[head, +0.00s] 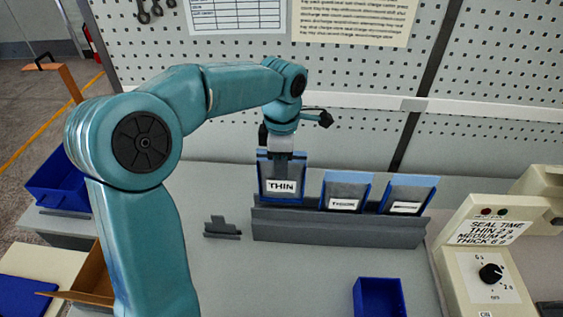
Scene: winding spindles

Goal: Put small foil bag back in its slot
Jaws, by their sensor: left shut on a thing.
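My left gripper (281,144) comes down from above at the back of the bench. It is shut on the top of a grey, blue-edged piece with a white THIN label, which I take to be the small foil bag (282,168). The bag stands about upright at the left end of a dark grey slotted rack (340,230). Its lower edge meets the rack's top, and how deep it sits in the slot is hidden. The fingertips are small and partly hidden by the wrist. My right gripper is not in view.
Two similar labelled blue-edged pieces (345,188) (409,192) stand to the right in the rack. A small grey stepped part (222,228) lies left of it. A blue bin (379,298) is in front. A beige sealer box (483,265) stands right. Pegboard (370,75) rises behind.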

